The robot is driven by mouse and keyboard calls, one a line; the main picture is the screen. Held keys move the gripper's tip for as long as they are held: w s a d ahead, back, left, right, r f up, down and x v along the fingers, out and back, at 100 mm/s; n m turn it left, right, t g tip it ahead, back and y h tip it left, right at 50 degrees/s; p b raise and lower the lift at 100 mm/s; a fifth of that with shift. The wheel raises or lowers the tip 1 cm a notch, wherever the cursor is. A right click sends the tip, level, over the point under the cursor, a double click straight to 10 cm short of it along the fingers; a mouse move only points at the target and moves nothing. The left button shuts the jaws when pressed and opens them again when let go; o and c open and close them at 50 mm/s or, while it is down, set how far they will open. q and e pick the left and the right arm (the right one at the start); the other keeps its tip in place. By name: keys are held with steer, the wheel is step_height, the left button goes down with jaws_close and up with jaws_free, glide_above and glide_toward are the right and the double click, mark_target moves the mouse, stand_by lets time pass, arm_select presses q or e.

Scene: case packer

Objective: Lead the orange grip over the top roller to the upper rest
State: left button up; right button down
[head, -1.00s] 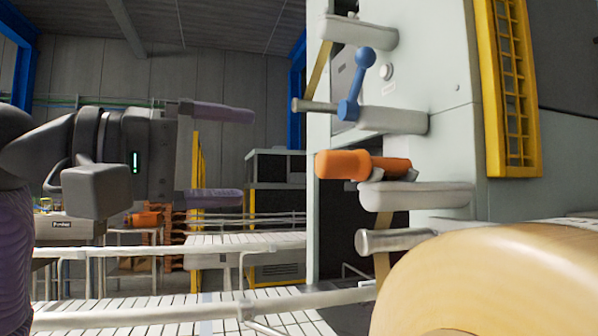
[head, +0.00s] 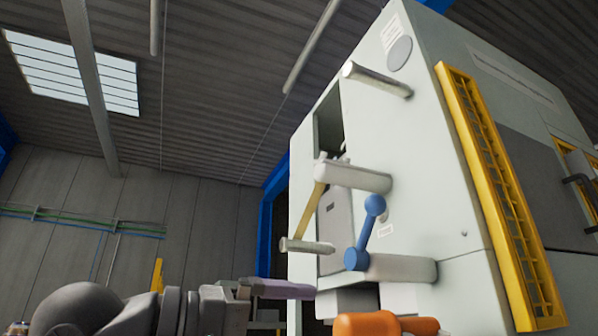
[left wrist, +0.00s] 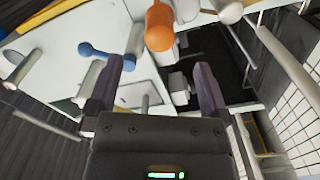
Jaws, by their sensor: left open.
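The orange grip (head: 368,324) lies at the bottom edge of the head view, partly cut off; it also shows in the left wrist view (left wrist: 159,30), beyond the fingertips. My left gripper (left wrist: 160,72) is open and empty, apart from the grip. In the head view one purple finger of it (head: 282,289) points right, left of the grip. A pale roller (head: 378,80) juts from the upper machine face. Below it are another pale bar (head: 358,178), a metal roller (head: 308,246) and a thick pale bar (head: 402,268). I cannot tell which is the upper rest. My right gripper is not in view.
A blue ball-ended lever (head: 366,232) stands by the thick bar. A tan strip (head: 314,208) runs between the pale bar and metal roller. A yellow guard (head: 500,195) lines the machine's right side. Open air lies left of the machine.

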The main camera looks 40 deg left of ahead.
mark_target(338, 319)
arm_select(q)
steer(key=shift+x, duration=4.1)
steer(key=shift+w+p, duration=0.15)
steer(key=shift+p, duration=0.25)
jaws_close()
steer(key=shift+r+p, duration=0.6)
steer(key=shift+p, duration=0.1)
